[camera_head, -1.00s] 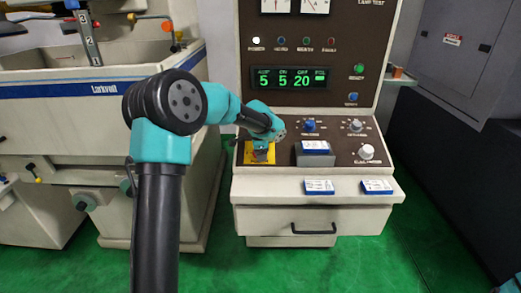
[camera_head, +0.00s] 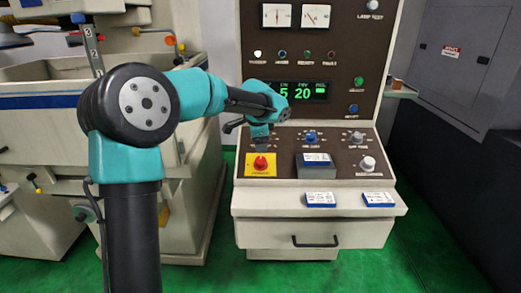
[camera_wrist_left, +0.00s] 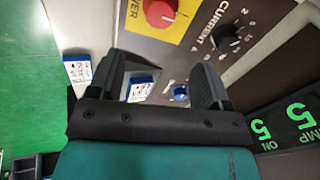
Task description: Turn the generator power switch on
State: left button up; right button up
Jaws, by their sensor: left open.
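The generator power switch is a red knob (camera_head: 260,162) on a yellow plate (camera_head: 247,171) at the panel's left. It also shows at the top edge of the left wrist view (camera_wrist_left: 160,12), partly cut off. I cannot tell which way it is turned. My left gripper (camera_head: 260,141) is just above and behind the knob in the head view, apart from it. In the left wrist view its two fingers (camera_wrist_left: 157,72) are spread with nothing held between them. The display (camera_head: 303,92) is lit green, its left part hidden by my arm. My right gripper is out of view.
Right of the switch are a blue knob (camera_head: 310,138), a grey block with a labelled card (camera_head: 316,159) and a white knob (camera_head: 367,164). Two labelled cards lie on the front ledge (camera_head: 270,200). A black current knob (camera_wrist_left: 228,40) is beside the switch.

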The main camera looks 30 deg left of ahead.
pick_arm(q)
jog(key=v, duration=0.4)
jog(key=shift+s+r, duration=0.15)
jog(key=shift+r, duration=0.25)
jog(key=shift+d+f, duration=0.1)
jog(key=shift+d, duration=0.05)
